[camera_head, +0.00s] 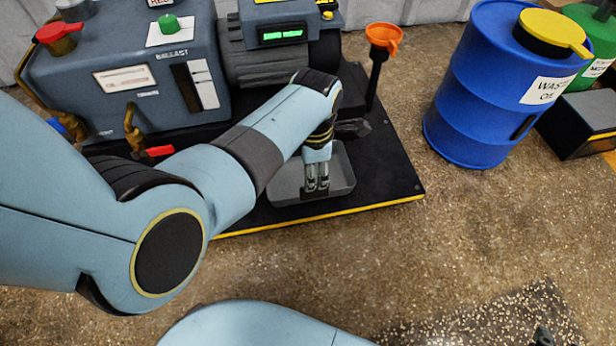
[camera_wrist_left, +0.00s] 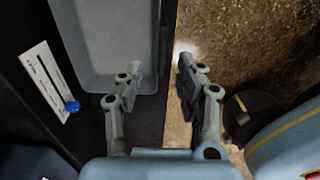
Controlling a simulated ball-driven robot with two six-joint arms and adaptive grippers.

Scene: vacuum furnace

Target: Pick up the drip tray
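The drip tray (camera_head: 343,178) is a shallow grey tray on the black base plate, below the pump, near the plate's yellow front edge. It also shows at the upper left of the left wrist view (camera_wrist_left: 100,75). My left gripper (camera_head: 317,186) points down over the tray's front part. In the left wrist view my left gripper (camera_wrist_left: 160,82) is open, with one finger on the tray side and the other over the floor side. The tray's near rim lies between them in the picture; contact cannot be told. A small dark tip at the head view's bottom right may be my right gripper (camera_head: 543,338).
The pump (camera_head: 250,60) and a blue-grey tank unit (camera_head: 110,80) stand behind and left of the tray. An orange funnel (camera_head: 384,38) rises behind it. A blue waste oil drum (camera_head: 470,100) stands to the right. The speckled floor (camera_head: 440,250) in front is clear.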

